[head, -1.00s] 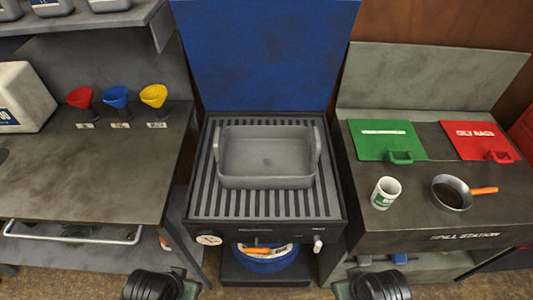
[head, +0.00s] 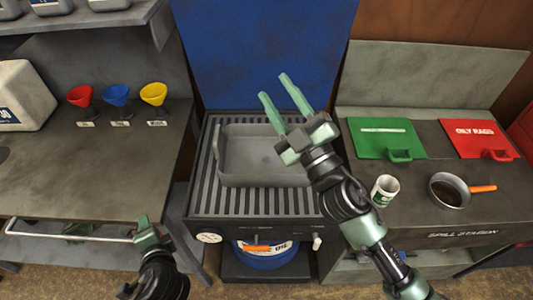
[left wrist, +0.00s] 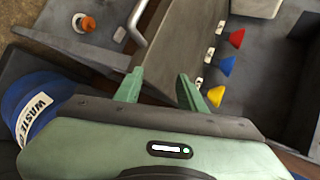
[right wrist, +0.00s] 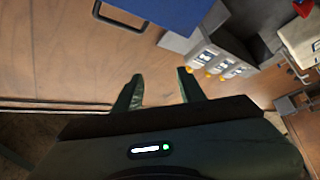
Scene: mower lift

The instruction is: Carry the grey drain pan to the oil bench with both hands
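The grey drain pan (head: 240,155) sits level on the slatted top of the middle stand (head: 205,200). Its left end handle shows; my right gripper hides its right end. My right gripper (head: 275,88) is open, its fingers raised above the pan's right side and pointing up and left. It shows open and empty in the right wrist view (right wrist: 158,90). My left gripper (head: 144,220) is low, by the left bench's front rail, and is open and empty in the left wrist view (left wrist: 158,90). The left bench (head: 100,185), with funnels and a jug, seems to be the oil bench.
The left bench's front top is clear, with red, blue and yellow funnels (head: 117,97) behind and a white jug (head: 25,95) at left. A front rail (head: 65,236) sticks out. On the right spill station stand a mug (head: 383,190) and a small pan (head: 449,190).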

